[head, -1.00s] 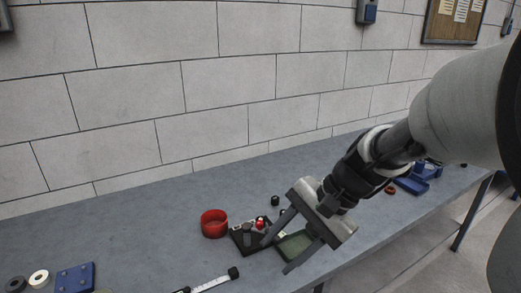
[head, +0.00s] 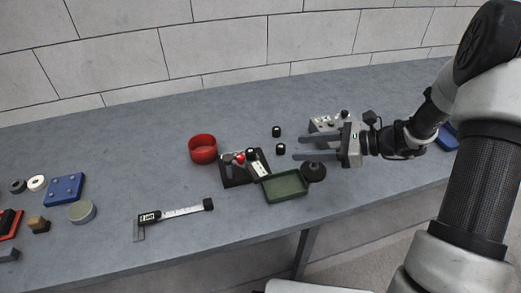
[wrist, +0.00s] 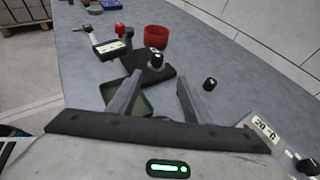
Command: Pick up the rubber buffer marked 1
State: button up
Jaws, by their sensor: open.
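Two small black cylinders, likely rubber buffers, stand on the bench: the far one (head: 277,131) and the near one (head: 281,149). No number on either is readable. My gripper (head: 298,146) is open and empty, its fingers level and pointing left. The near cylinder is just beyond the fingertips, apart from them. In the wrist view, my gripper (wrist: 158,90) has a black cylinder with a pale top (wrist: 157,55) ahead between the fingers. Another black cylinder (wrist: 210,84) stands right of the right finger.
A black tray (head: 232,178) with a red-knobbed instrument lies left of the cylinders, near a red bowl (head: 203,150). A green tray (head: 286,188) and dark round object (head: 313,172) lie nearer. A display box (head: 325,124) is beside my gripper.

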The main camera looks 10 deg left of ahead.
jog(key=shift+w+a+f, duration=0.15)
jog(key=shift+a+f, duration=0.05)
jog(key=b, duration=0.2)
send_near(253, 151)
jog(key=x, duration=0.5)
jog(key=shift+w+f, duration=0.3)
jog(key=shift+w, duration=0.05)
jog(key=shift+s+b+x, duration=0.2)
jog(key=shift+s+x, duration=0.05)
jog(key=shift+x, duration=1.15)
jog(key=shift+s+b+x, duration=0.15)
jog(key=shift+s+x, duration=0.05)
jog(key=shift+x, duration=1.2)
jog(key=shift+a+r, duration=0.1)
jog(key=shift+r, duration=0.05)
jog(key=shift+c, duration=0.3)
grip_shut()
jog(key=shift+w+r, duration=0.1)
